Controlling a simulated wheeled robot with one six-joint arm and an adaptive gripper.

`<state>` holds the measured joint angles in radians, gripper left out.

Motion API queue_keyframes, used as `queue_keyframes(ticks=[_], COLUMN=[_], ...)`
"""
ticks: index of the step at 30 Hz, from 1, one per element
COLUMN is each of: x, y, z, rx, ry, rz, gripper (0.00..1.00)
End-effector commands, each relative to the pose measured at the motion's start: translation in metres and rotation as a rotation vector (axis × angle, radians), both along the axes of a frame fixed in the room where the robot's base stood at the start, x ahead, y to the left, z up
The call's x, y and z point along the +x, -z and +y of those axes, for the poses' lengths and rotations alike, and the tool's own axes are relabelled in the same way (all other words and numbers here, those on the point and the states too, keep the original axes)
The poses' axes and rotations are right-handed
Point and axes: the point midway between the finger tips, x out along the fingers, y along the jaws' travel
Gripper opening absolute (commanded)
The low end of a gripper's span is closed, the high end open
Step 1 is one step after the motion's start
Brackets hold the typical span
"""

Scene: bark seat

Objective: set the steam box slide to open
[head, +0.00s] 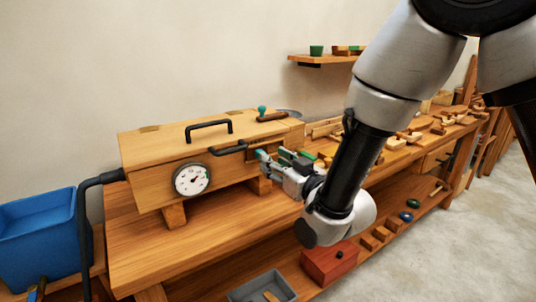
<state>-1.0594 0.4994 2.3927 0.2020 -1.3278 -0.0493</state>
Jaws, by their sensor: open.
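The steam box (145,172) is a long wooden box on wooden feet, with a round white dial gauge (192,179) on its front and a black handle (208,130) on its lid. A second black handle (228,148) sits on the front face, right of the gauge. My gripper (266,161) is open at the right part of the front face, its fingertips very near the box. I see nothing between its fingers. I cannot tell whether it touches the box. The slide is not clearly made out; the gripper covers part of that area.
The box stands on a wooden bench (150,245). A dark hose (83,220) runs down from its left end beside a blue bin (38,232). Wooden tools lie farther right; a red box (329,263) is below.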

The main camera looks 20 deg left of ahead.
Motion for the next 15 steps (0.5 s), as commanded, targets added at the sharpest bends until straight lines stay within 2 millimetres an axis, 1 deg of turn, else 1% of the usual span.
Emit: queue_keyframes(ticks=[3, 6, 10, 15], x=[0.014, 0.024, 0.032, 0.036], y=[0.000, 0.000, 0.000, 0.000], z=[0.016, 0.028, 0.038, 0.042], rx=[0.001, 0.001, 0.000, -0.001], ry=[0.000, -0.001, 0.000, 0.000], rz=[0.000, 0.001, 0.001, 0.001], gripper=[0.41, 0.41, 0.41, 0.41])
